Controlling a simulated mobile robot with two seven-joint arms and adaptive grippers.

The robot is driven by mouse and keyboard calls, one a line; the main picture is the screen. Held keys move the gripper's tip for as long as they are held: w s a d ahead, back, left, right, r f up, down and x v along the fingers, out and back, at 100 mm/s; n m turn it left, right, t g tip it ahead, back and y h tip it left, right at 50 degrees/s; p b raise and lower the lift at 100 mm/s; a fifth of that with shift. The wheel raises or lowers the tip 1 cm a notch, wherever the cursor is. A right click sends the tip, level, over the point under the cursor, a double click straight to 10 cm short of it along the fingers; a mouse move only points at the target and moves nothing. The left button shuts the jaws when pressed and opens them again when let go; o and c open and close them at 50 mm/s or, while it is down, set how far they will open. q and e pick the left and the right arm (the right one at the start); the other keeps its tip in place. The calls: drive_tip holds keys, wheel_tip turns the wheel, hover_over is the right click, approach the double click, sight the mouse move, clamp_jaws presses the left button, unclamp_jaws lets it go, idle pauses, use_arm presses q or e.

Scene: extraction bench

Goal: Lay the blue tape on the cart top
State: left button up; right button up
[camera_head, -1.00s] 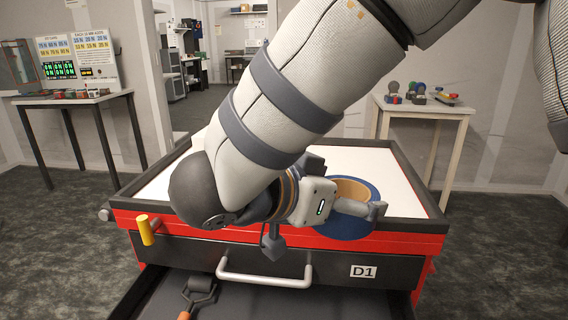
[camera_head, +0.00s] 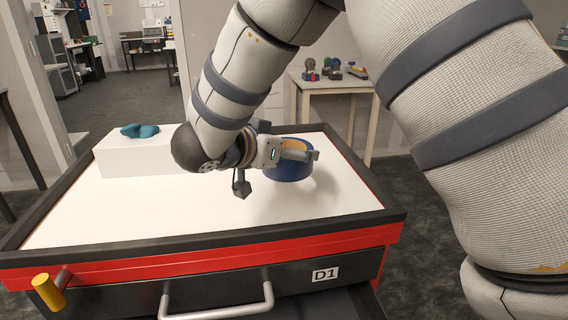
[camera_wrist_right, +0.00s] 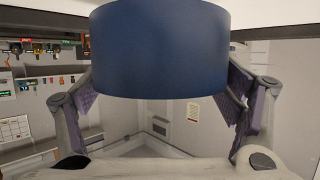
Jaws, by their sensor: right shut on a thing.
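The blue tape (camera_head: 291,173) is a thick roll with a tan inner side, over the right part of the white cart top (camera_head: 200,212) in the head view. My right gripper (camera_head: 292,150) is shut on the roll, with one finger showing at its near right side. In the right wrist view the roll (camera_wrist_right: 160,50) sits between the two fingers, which press its sides. A soft shadow lies on the top beside the roll; I cannot tell whether its underside touches the surface. My left gripper is not in view.
A white box (camera_head: 140,160) with a teal cloth (camera_head: 140,131) on it stands at the cart's back left. A dark raised rim (camera_head: 180,241) edges the top. A yellow-ended handle (camera_head: 48,291) juts out at front left. The front middle of the top is clear.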

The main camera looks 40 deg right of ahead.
drive_tip(key=shift+w+d+f, duration=0.1)
drive_tip(key=shift+d+f, duration=0.1)
drive_tip(key=shift+f, duration=0.8)
drive_tip(key=shift+w+d+f, duration=0.1)
drive_tip(key=shift+d+f, duration=0.05)
drive_tip(key=shift+f, duration=0.8)
drive_tip(key=shift+f, duration=0.2)
drive_tip(key=o, duration=1.1)
drive_tip(key=shift+a+r, duration=0.15)
drive_tip(key=shift+r, duration=0.1)
drive_tip(key=v, duration=1.1)
drive_tip(key=shift+s+a+r, duration=0.1)
drive_tip(key=shift+s+a, duration=0.05)
drive_tip(key=shift+a, duration=0.15)
